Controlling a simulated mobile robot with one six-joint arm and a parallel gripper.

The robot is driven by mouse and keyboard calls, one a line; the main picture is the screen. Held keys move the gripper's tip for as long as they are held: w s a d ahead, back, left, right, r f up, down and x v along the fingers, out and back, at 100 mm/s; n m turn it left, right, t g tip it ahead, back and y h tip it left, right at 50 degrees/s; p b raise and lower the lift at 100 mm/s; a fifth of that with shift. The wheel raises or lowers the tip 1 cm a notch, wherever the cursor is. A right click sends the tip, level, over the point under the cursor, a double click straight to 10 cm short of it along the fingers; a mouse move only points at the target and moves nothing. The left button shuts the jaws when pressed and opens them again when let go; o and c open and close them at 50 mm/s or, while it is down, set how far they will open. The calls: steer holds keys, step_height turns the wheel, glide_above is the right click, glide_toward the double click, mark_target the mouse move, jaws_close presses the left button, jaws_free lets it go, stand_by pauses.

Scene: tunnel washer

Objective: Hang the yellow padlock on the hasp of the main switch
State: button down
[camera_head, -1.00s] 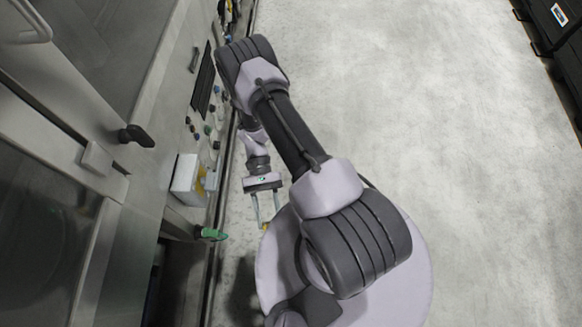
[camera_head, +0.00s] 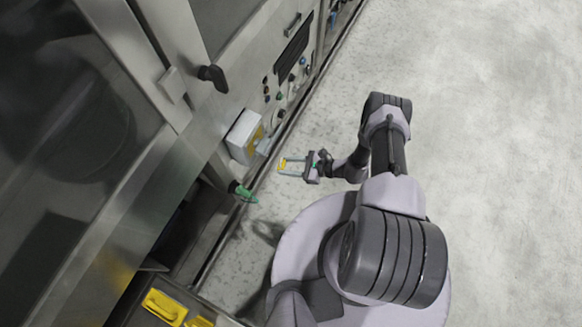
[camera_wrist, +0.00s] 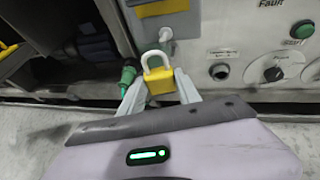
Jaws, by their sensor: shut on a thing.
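The yellow padlock (camera_wrist: 159,81) is held between the fingertips of my gripper (camera_wrist: 158,90), with its pale shackle pointing up in the wrist view. In the head view the padlock (camera_head: 283,163) is a small yellow spot at the tips of my gripper (camera_head: 284,167). The main switch (camera_head: 243,136) is a pale box with a yellow plate on the machine front, left of the gripper and apart from it. In the wrist view its yellow plate (camera_wrist: 161,8) and a grey part below it (camera_wrist: 166,36) show beyond the shackle. I cannot make out the hasp's opening.
A green-ended handle or nozzle (camera_head: 241,190) juts from the machine below the switch; it also shows left of the padlock in the wrist view (camera_wrist: 128,73). A black door handle (camera_head: 213,77) sticks out above. Yellow items (camera_head: 165,307) lie lower left. Floor at right is clear.

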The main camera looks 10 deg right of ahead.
steer(key=w+a+f+b, duration=0.1)
steer(key=w+a+b, duration=0.1)
steer(key=w+a, duration=0.2)
steer(key=shift+x, duration=1.05)
steer(key=shift+s+a+r, duration=0.1)
steer(key=shift+r, duration=0.05)
steer(key=c, duration=0.8)
jaws_free()
steer(key=shift+o, duration=0.2)
